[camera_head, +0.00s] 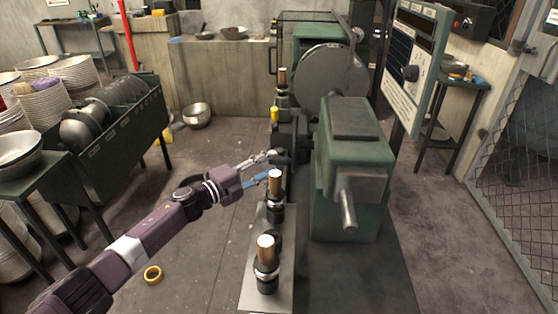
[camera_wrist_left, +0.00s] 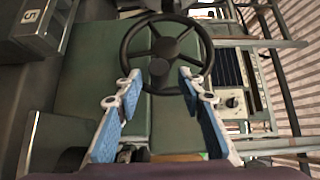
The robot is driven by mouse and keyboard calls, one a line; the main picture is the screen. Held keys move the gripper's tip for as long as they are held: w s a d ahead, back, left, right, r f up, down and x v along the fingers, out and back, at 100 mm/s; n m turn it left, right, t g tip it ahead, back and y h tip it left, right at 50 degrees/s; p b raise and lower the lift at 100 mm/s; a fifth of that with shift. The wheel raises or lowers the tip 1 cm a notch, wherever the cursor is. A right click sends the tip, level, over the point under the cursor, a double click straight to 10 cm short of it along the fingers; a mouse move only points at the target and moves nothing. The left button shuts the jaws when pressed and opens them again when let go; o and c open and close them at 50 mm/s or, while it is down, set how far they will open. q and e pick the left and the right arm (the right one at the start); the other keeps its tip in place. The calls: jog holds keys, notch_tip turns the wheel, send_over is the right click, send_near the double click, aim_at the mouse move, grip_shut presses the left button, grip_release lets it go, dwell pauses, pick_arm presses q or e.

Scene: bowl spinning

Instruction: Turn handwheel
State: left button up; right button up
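The handwheel (camera_wrist_left: 131,48) is a black spoked wheel with a round hub, in front of a green machine body in the left wrist view. My left gripper (camera_wrist_left: 160,80) is open, its two blue-padded fingers spread apart. The fingertips overlap the lower rim at the left and right in that view; I cannot tell if they touch it. In the head view my left gripper (camera_head: 266,168) is beside the green machine (camera_head: 350,140), close to the upright posts. The handwheel is hard to make out there. My right gripper is not in view.
A control panel (camera_head: 412,65) stands at the right.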

aim_at(273, 163)
pick_arm(q)
jog(key=x, duration=0.2)
jog(key=shift+w+d+f, duration=0.1)
jog(key=shift+w+d, duration=0.1)
jog(key=shift+d, duration=0.05)
jog(key=shift+w+d, duration=0.3)
jog(key=shift+w, duration=0.05)
jog(key=shift+w+d, duration=0.1)
jog(key=shift+d, duration=0.05)
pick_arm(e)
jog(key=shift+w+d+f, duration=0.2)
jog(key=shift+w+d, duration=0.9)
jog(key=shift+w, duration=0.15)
pick_arm(q)
jog(key=c, duration=0.6)
grip_shut()
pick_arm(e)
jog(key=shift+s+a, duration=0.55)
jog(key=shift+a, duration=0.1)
